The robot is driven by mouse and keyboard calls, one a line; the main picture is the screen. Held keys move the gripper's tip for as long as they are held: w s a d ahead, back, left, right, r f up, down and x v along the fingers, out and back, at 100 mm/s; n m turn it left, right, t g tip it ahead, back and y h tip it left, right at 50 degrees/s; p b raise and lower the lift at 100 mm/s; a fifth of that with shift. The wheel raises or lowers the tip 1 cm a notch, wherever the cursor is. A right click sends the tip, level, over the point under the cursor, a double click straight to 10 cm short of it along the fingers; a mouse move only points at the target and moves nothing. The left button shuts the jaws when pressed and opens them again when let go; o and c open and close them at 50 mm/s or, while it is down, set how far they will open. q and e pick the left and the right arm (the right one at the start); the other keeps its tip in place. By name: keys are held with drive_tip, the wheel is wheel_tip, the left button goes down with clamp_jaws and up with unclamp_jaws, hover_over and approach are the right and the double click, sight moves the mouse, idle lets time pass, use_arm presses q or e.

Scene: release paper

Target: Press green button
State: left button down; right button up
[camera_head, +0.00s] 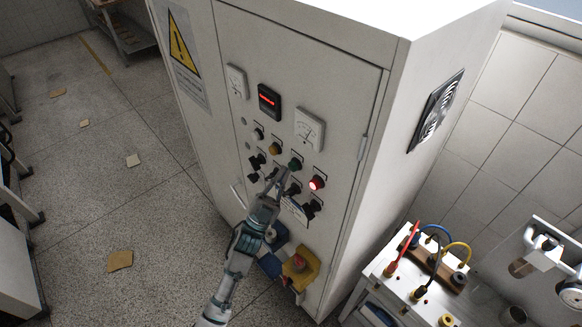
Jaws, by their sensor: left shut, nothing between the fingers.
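The green button (294,164) is on the front panel of the white cabinet (235,25), in a slanted row between an orange-yellow button (275,148) and a lit red button (317,182). My left gripper (283,174) is shut and empty. Its fingertips are at the panel, just below and left of the green button in the picture. I cannot tell whether they touch it. The gripper partly hides the row of black switches below. My right gripper is not in view.
A red-lit display (269,101) and a dial meter (309,128) sit above the buttons. A yellow box with a red button (298,264) is low on the cabinet. A white bench with cables (397,280) stands at right. The floor at left is mostly open, with scattered scraps.

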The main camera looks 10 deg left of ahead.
use_arm(q)
drive_tip(key=shift+w+d, duration=0.25)
drive_tip(key=shift+w, duration=0.1)
idle(0.7)
drive_tip(key=shift+s+a, duration=0.1)
idle(0.4)
drive_tip(key=shift+s+a, duration=0.4)
drive_tip(key=shift+s, duration=0.2)
drive_tip(key=shift+s+a, duration=0.1)
drive_tip(key=shift+s+a+p, duration=0.35)
drive_tip(key=shift+s+a, duration=0.4)
drive_tip(key=shift+s, duration=0.2)
drive_tip(key=shift+s+a+p, duration=0.3)
drive_tip(key=shift+s+a, duration=0.45)
drive_tip(key=shift+s, duration=0.2)
